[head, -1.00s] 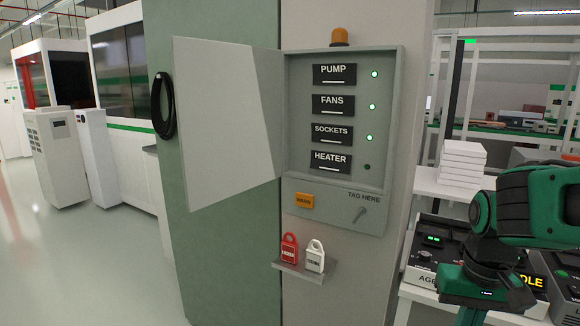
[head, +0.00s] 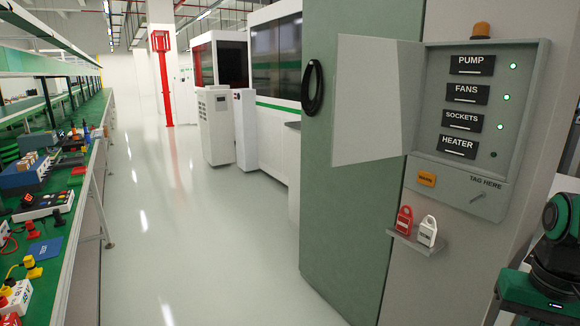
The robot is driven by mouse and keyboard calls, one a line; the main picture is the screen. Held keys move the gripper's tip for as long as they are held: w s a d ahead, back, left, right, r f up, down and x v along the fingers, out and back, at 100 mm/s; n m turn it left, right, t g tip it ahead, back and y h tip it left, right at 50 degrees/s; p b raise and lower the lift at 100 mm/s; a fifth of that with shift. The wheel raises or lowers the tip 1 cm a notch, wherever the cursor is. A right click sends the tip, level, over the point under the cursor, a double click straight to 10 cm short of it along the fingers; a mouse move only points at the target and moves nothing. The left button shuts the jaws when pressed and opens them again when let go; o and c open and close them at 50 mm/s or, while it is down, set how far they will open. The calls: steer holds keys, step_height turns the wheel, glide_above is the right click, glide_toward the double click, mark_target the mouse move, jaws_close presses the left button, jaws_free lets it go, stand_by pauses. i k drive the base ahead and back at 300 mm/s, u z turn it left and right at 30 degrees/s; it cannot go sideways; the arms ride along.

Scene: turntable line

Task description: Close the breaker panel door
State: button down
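The breaker panel (head: 470,150) is a grey box on a wall column at the right. Its pale door (head: 372,105) is hinged at the box's left edge and stands wide open, swung out to the left. Four switches labelled PUMP, FANS, SOCKETS and HEATER show inside. The upper three have lit green lamps; the HEATER lamp is dark.
A small shelf below the panel holds a red lock tag (head: 404,220) and a white one (head: 427,231). An orange beacon (head: 481,29) tops the box. A cluttered green workbench (head: 85,190) runs along the left. The floor (head: 200,240) between is clear.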

mark_target(375, 82)
steer(key=u, duration=0.6)
steer(key=k, duration=0.8)
steer(key=i, duration=2.15)
steer(key=u, duration=0.2)
